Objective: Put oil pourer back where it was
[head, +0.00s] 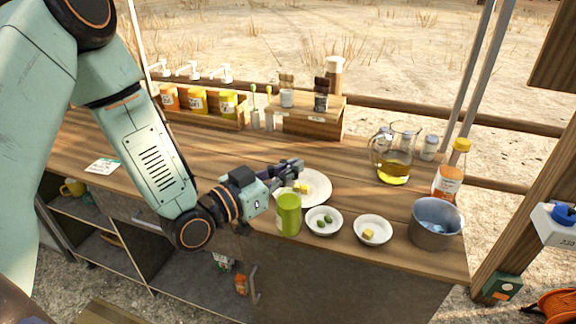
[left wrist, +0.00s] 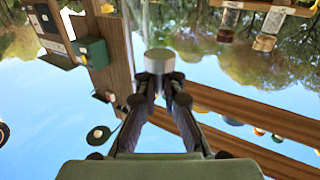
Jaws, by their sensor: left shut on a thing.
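My left gripper (head: 290,170) is above the front of the wooden counter, over a white plate (head: 318,190). It is shut on a small grey cylinder with a paler flat end (left wrist: 159,62), seen between the fingers in the left wrist view. The fingers hide this thing in the head view, and I cannot tell whether it is part of an oil pourer. A clear glass jug of yellow oil (head: 394,173) stands upright on the counter to the right, apart from my gripper. My right gripper is not in view.
A green can (head: 288,215) stands just in front of my left gripper. Two small bowls (head: 323,221) (head: 373,230), a metal pot (head: 435,223) and an orange-labelled bottle (head: 447,182) are to the right. A wooden box (head: 308,122) stands behind. The counter's left part is mostly clear.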

